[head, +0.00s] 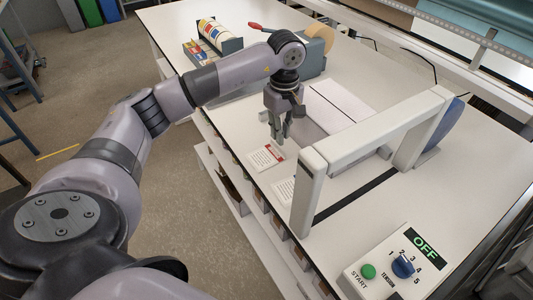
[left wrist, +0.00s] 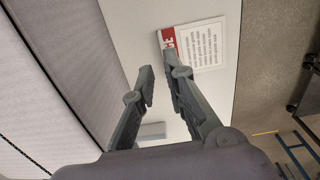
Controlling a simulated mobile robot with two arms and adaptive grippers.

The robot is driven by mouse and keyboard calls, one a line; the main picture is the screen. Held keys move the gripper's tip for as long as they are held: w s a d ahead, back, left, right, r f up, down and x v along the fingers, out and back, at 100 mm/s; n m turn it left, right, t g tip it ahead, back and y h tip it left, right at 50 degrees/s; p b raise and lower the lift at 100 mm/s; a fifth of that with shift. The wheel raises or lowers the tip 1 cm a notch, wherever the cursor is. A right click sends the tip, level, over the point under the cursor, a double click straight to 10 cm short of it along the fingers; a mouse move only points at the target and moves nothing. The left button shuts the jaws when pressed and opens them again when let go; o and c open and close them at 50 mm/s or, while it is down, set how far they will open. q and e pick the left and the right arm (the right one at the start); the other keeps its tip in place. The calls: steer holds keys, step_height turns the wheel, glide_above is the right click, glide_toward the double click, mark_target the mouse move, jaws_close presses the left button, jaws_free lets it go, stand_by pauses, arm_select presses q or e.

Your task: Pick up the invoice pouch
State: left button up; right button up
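The invoice pouch (head: 266,158) is a small flat white sheet with a red band and printed lines. It lies on the white table near its left edge. My left gripper (head: 279,141) points down close to the pouch's red-banded end. In the left wrist view the pouch (left wrist: 207,47) is at the upper right. My left gripper's fingers (left wrist: 158,72) are apart with nothing between them, and one fingertip overlaps the red end in the picture. Whether it touches the pouch I cannot tell. My right gripper is not in view.
A box (head: 335,108) stands just behind my gripper. Another white printed sheet (head: 284,190) lies nearer. A white strapping frame (head: 306,192) stands to the right, with a control panel (head: 392,271) in front. A tape dispenser (head: 315,50) and a label holder (head: 217,40) are at the back.

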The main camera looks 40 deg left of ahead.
mark_target(279, 151)
arm_select(q)
steer(key=shift+a+f+p, duration=0.1)
steer(key=shift+f+p, duration=0.25)
steer(key=shift+f, duration=0.05)
steer(key=f, duration=0.1)
steer(key=f+p, duration=0.1)
steer(key=f, duration=0.1)
steer(key=shift+s+a+f+p, duration=0.1)
steer(key=shift+a+f+p, duration=0.1)
steer(key=shift+f+p, duration=0.1)
steer(key=shift+f, duration=0.35)
jaws_close()
steer(key=shift+r, duration=0.1)
